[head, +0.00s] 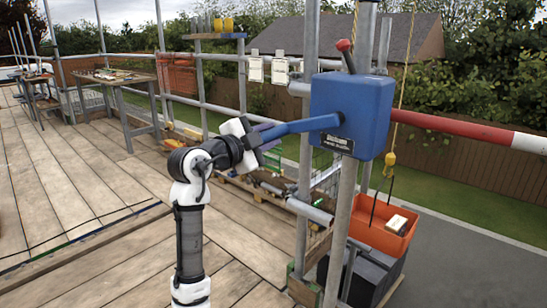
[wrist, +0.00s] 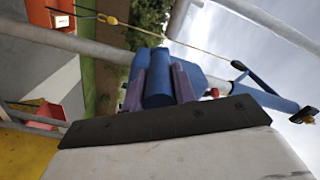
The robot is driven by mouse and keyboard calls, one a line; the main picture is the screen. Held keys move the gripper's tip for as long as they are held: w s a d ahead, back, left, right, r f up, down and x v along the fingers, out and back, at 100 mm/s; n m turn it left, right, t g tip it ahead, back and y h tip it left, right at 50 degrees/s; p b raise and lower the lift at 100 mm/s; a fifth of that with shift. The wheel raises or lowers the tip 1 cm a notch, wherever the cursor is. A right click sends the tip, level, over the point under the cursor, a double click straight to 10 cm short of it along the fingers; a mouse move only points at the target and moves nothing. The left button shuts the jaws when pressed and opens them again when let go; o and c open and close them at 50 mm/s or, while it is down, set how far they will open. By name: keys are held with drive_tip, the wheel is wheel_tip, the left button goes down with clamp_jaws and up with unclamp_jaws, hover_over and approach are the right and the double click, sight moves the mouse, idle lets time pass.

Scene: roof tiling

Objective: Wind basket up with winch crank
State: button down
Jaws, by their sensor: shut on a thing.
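The blue winch housing (head: 350,114) is fixed to a scaffold pole and has a blue crank (head: 303,127) reaching left. My gripper (head: 262,138) is shut on the crank's outer end. In the wrist view, its purple fingers (wrist: 160,85) stand on both sides of the blue handle (wrist: 158,80). The orange basket (head: 384,228) hangs low beyond the platform edge with a pale box (head: 397,223) in it. A rope (head: 404,75) and yellow hook block (head: 391,158) are above it. Whether the basket touches the dark crate below cannot be told.
A red-knobbed lever (head: 345,50) stands on top of the winch. A red-and-white bar (head: 470,132) runs right from it. Scaffold poles (head: 308,110) stand close by. A dark crate (head: 362,277) is below the basket. The plank deck (head: 80,180) at left is mostly clear.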

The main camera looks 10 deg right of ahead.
drive_tip(key=r+m, duration=0.4)
drive_tip(key=r, duration=0.1)
drive_tip(key=r+m, duration=0.2)
drive_tip(key=shift+w+a+r+m, duration=0.15)
drive_tip(key=shift+a+r+m, duration=0.15)
drive_tip(key=shift+r, duration=0.1)
drive_tip(key=s+d+r+m+p, duration=0.3)
drive_tip(key=s+d+r+m, duration=0.1)
drive_tip(key=r+m, duration=0.4)
drive_tip(key=shift+s+d+r+m, duration=0.25)
drive_tip(key=shift+s+d+m, duration=0.15)
drive_tip(key=shift+s, duration=0.45)
drive_tip(key=c, duration=1.1)
unclamp_jaws()
drive_tip(key=shift+s, duration=0.1)
